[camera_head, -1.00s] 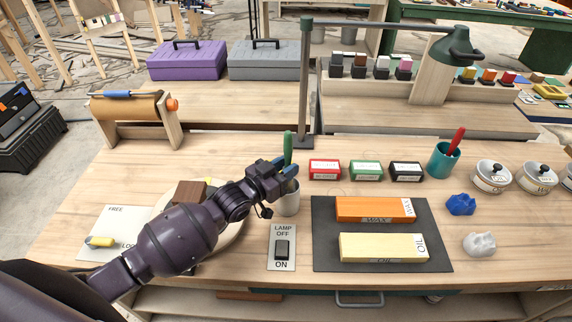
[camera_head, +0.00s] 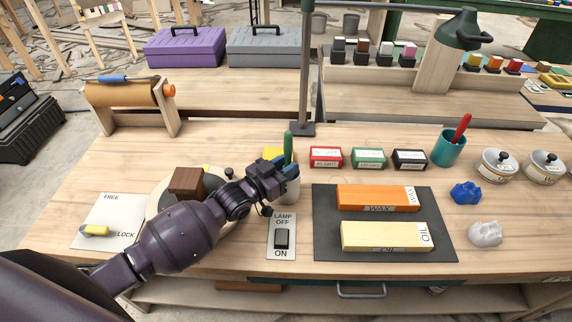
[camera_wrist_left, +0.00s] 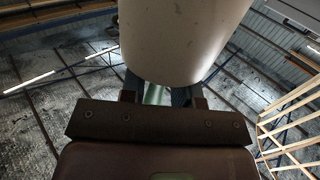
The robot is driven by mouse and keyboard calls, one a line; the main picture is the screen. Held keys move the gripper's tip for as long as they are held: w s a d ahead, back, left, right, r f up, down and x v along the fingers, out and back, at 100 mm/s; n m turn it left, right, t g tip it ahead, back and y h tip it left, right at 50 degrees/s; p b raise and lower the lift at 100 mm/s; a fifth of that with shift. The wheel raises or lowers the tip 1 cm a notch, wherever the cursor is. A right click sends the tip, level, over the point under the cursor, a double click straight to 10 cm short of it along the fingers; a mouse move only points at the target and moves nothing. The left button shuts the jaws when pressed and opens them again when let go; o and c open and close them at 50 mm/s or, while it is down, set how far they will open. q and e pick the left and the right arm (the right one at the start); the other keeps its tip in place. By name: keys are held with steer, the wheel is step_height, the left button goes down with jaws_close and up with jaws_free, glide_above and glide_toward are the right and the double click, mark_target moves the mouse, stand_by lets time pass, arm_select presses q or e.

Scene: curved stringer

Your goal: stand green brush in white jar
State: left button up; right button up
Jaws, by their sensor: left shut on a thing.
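The green brush (camera_head: 288,146) stands about upright, its green handle rising above my left gripper (camera_head: 284,171). My left gripper is shut on the brush; a bit of green shows between its fingers (camera_wrist_left: 158,95) in the left wrist view. The white jar (camera_head: 291,190) stands on the bench just below and behind the gripper, partly hidden by it. The jar (camera_wrist_left: 182,35) fills the top middle of the left wrist view, close to the fingers. The brush's lower end is hidden, so I cannot tell how deep it sits in the jar. My right gripper is out of view.
A lamp switch plate (camera_head: 282,238) lies in front of the jar, and a dark mat (camera_head: 325,240) with two blocks lies to its right. The lamp post (camera_head: 304,80) rises behind. Red (camera_head: 326,157), green and black boxes and a teal cup (camera_head: 447,150) stand to the right.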

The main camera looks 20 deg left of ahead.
arm_select(q)
steer(key=o, duration=1)
steer(key=shift+v, duration=5.45)
steer(key=shift+r, duration=0.1)
